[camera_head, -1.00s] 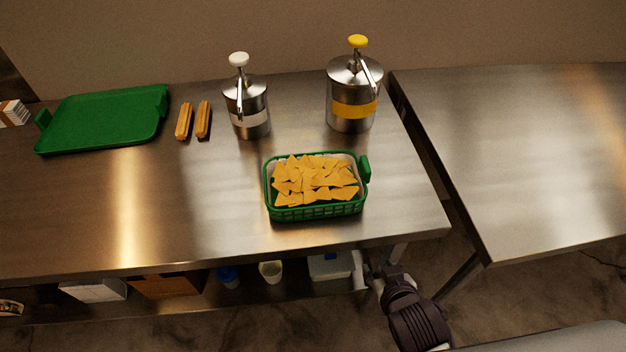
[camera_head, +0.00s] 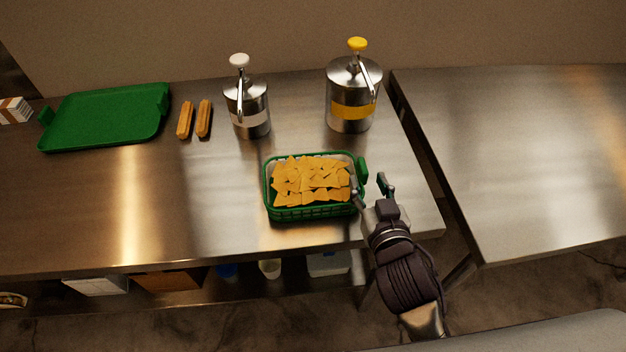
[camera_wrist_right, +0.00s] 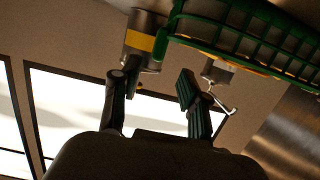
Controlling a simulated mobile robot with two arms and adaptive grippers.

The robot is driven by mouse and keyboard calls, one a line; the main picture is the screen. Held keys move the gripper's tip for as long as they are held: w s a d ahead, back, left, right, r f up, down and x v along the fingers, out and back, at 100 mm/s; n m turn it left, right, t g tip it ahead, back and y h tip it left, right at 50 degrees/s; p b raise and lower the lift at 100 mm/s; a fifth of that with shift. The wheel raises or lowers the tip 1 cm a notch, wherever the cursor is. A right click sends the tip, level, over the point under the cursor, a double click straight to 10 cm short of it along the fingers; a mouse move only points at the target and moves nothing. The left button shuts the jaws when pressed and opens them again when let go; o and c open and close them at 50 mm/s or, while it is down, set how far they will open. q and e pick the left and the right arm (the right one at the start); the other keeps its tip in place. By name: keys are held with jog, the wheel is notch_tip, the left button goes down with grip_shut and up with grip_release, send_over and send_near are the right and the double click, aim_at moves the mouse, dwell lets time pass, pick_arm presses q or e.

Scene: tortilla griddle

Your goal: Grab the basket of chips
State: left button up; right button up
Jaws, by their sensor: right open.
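A green basket (camera_head: 312,212) with a white liner and a heap of orange-yellow chips (camera_head: 312,180) sits on the steel table near its front right. It has a green handle (camera_head: 362,170) on its right end. My right gripper (camera_head: 371,188) is open at the basket's right end, with the fingertips just beside the handle. In the right wrist view the gripper (camera_wrist_right: 155,88) is open and empty between its fingers, and the green basket (camera_wrist_right: 240,38) shows at the upper right. I cannot tell whether a finger touches it. My left gripper is not in view.
Two steel pump dispensers, one white-topped (camera_head: 247,108) and one yellow-topped (camera_head: 352,95), stand behind the basket. A green tray (camera_head: 105,118) and two hot dogs (camera_head: 194,119) are at the left. A gap separates this table from another bare table (camera_head: 520,150) at right.

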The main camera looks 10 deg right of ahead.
aim_at(365, 168)
jog(key=shift+w+f, duration=0.1)
jog(key=shift+w, duration=0.6)
jog(key=w, duration=0.2)
jog(key=w+f+p, duration=0.1)
jog(key=w, duration=0.1)
jog(key=shift+w+d+p, duration=0.1)
jog(key=shift+d+p, duration=0.1)
jog(key=shift+p, duration=0.1)
jog(key=shift+w+f, duration=0.15)
jog(key=shift+w, duration=0.3)
jog(key=shift+s, duration=0.1)
grip_shut()
